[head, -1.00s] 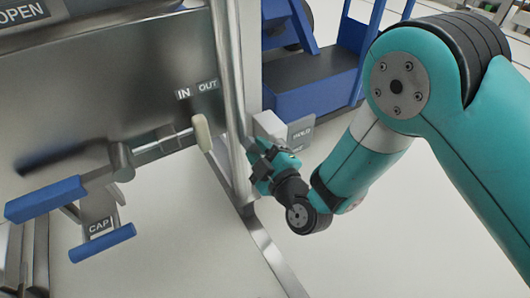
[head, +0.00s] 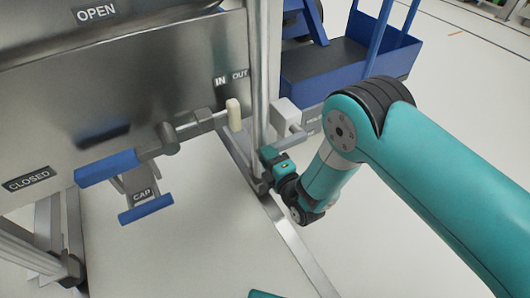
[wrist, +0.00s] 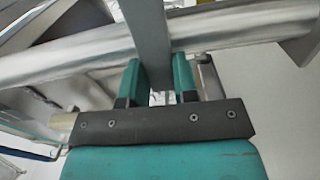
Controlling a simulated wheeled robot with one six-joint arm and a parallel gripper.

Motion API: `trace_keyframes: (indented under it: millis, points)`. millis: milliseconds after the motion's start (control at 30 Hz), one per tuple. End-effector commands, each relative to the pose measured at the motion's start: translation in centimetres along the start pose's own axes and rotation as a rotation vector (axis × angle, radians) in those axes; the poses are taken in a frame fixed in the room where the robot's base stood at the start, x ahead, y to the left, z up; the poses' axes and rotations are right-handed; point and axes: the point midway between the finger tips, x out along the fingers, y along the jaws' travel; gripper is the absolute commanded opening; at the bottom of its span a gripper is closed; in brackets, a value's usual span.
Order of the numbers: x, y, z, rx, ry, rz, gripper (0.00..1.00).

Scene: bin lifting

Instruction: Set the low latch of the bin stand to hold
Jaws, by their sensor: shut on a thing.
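The low latch has a pale grey box (head: 285,117) on the stand's right post. Its dark label plate (head: 313,121), lettered HOLD in part, is half covered by my arm. A grey lever runs by the box toward the post. My gripper (head: 269,158) is low beside the post, just below the box. In the wrist view, its two teal fingers (wrist: 158,82) are shut on a flat grey bar (wrist: 149,35), which looks like the latch lever. The head view hides the grip itself, and I cannot read the latch's setting.
The bin's steel wall (head: 120,90) fills the left. A blue-handled rod with a pale knob (head: 234,114) and a CAP lever (head: 143,200) stick out there. A steel foot rail (head: 295,245) crosses the floor below my gripper. A blue cart (head: 345,75) stands behind.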

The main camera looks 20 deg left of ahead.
Motion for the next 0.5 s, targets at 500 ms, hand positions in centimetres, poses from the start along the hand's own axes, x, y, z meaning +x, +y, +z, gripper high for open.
trace_keyframes:
  millis: [500]
  points:
    - [0.01,-0.54,0.03,-0.045,0.0,-0.001,0.0]
